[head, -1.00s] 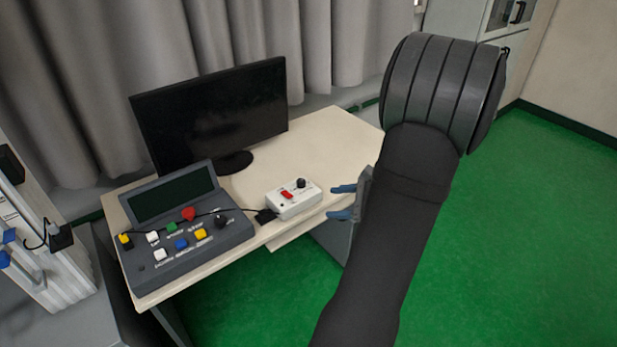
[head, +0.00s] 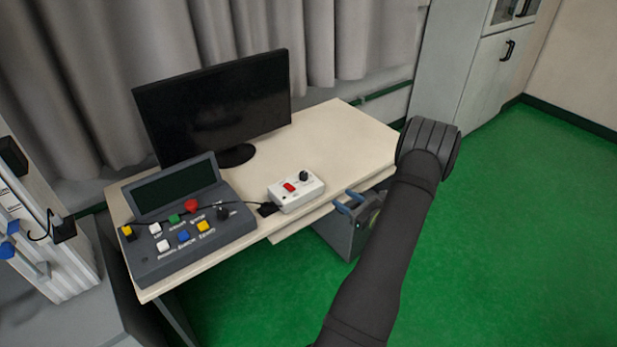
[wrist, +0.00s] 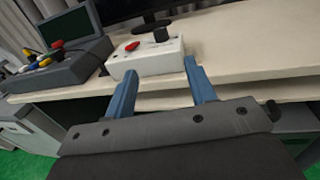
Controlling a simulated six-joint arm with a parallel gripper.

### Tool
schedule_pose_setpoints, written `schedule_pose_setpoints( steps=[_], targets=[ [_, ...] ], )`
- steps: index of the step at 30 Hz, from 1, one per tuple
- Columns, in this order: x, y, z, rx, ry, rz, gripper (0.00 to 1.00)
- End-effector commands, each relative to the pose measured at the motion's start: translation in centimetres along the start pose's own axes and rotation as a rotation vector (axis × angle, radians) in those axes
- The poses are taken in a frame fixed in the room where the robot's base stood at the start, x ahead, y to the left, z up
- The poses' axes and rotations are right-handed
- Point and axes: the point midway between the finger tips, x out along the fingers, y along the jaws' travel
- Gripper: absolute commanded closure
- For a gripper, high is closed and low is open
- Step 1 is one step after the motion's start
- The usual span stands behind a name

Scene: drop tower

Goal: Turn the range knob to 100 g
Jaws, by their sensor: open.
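A small white box (head: 297,197) stands near the front edge of the desk, with a red rocker switch (head: 289,188) and a black knob (head: 304,176) on top. In the wrist view the same white box (wrist: 146,60) lies just beyond my fingertips, with its black knob (wrist: 161,34) standing at the back right. Lettering around the knob is too small to read. My gripper (head: 343,201) is open and empty, in front of and to the right of the box in the head view. Its two blue fingers (wrist: 160,74) point towards the box, with the knob above and beyond them.
A grey console (head: 190,250) with several coloured buttons, a dark knob and a screen stands left of the box, joined by a black cable. A black monitor (head: 213,105) stands behind. The desk (head: 350,130) is bare at the back right.

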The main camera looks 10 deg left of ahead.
Motion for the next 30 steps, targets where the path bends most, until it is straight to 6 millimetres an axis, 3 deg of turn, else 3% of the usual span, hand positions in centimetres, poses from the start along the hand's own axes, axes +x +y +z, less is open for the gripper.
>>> schedule_pose_setpoints(
  steps=[18,24,30],
  targets=[
    [12.7,0.2,0.1,-0.003,0.0,0.006,0.49],
    [15.5,0.2,0.0,-0.001,0.002,0.005,0.49],
    [16.6,0.1,0.0,-0.001,0.001,0.003,0.49]
  ],
)
